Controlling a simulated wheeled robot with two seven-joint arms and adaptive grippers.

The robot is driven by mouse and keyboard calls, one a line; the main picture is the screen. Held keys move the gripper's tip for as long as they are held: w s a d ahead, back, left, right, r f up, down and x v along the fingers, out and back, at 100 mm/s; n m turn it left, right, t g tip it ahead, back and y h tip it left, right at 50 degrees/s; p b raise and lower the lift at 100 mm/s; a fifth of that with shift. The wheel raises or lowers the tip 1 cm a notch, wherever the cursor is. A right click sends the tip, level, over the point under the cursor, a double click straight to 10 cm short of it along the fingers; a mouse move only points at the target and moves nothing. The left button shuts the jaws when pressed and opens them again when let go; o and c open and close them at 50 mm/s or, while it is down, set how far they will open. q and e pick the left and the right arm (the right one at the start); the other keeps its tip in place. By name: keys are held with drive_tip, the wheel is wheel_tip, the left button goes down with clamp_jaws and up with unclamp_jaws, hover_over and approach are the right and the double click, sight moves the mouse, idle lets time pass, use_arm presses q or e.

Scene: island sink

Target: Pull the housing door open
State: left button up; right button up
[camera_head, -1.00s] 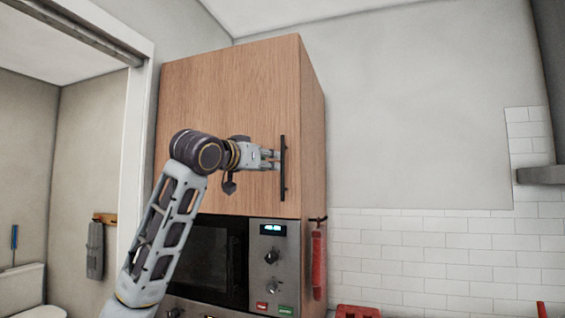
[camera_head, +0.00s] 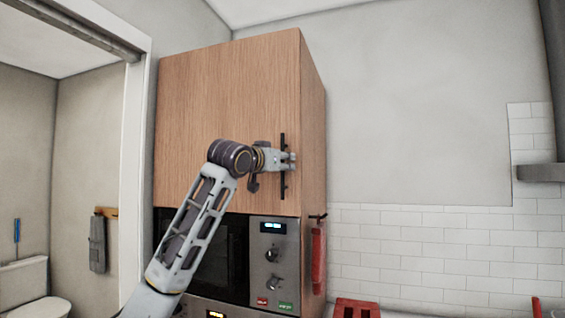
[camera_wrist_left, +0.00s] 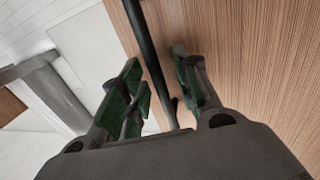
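The housing door (camera_head: 225,105) is a wooden panel above the microwave, and it looks shut. A black vertical bar handle (camera_head: 283,185) runs along its right edge. My left gripper (camera_head: 290,161) is at the middle of the handle, its fingertips reaching past the bar. In the left wrist view the handle (camera_wrist_left: 142,45) passes between the two open fingers (camera_wrist_left: 160,90), with a gap on each side. My right gripper is not in view.
The microwave (camera_head: 205,258) with its control panel is below the door. A red mitt (camera_head: 318,262) hangs on the housing's right side. A red object (camera_head: 356,308) stands at the lower edge. The space right of the housing, before the tiled wall (camera_head: 430,250), looks clear.

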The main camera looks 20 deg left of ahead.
use_arm(q)
clamp_jaws()
drive_tip(key=shift+s, duration=0.1)
idle(0.3)
